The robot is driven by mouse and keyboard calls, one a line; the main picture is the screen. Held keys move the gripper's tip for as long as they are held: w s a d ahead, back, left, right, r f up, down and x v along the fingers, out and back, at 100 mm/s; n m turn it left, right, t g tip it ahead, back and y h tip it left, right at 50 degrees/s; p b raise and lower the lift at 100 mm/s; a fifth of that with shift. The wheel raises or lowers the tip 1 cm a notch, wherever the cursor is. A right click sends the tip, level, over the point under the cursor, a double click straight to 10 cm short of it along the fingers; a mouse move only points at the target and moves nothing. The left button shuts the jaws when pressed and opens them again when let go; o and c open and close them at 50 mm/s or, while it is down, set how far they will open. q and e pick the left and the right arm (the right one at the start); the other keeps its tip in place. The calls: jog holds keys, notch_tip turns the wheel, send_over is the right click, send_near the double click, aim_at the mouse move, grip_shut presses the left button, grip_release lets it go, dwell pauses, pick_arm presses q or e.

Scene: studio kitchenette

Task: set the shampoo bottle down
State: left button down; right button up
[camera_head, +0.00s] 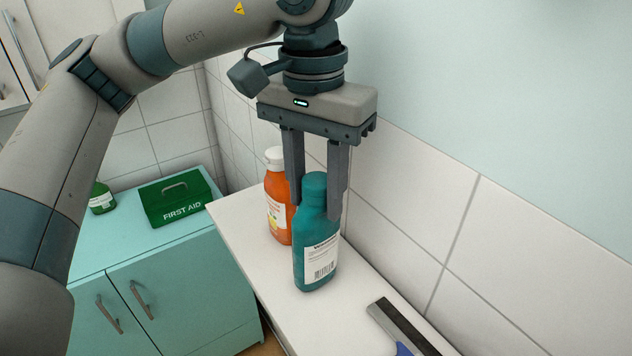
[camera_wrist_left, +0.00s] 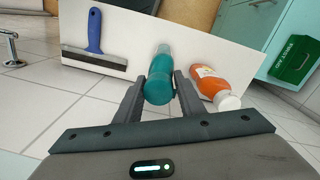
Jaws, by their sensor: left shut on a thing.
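The shampoo bottle is taken to be the teal bottle (camera_head: 317,250) with a white label, upright at the white shelf (camera_head: 270,275) in the head view. My left gripper (camera_head: 315,205) comes down from above and is shut on the teal bottle's upper part, one finger on each side. In the left wrist view the teal bottle (camera_wrist_left: 159,80) sits between the two fingertips (camera_wrist_left: 155,92). Its base appears at or very near the shelf top; I cannot tell whether it touches. My right gripper is in neither view.
An orange bottle (camera_head: 277,205) with a white cap stands close behind the teal one. A squeegee (camera_head: 400,330) with a blue handle lies on the shelf nearer the front. A tiled wall borders the shelf. A green first aid box (camera_head: 175,199) and a green container (camera_head: 101,198) are on the teal cabinet.

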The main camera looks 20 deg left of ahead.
pick_arm(q)
jog(key=shift+f, duration=0.1)
jog(key=shift+f, duration=0.15)
jog(key=c, duration=1.1)
grip_release()
jog(key=shift+r, duration=0.25)
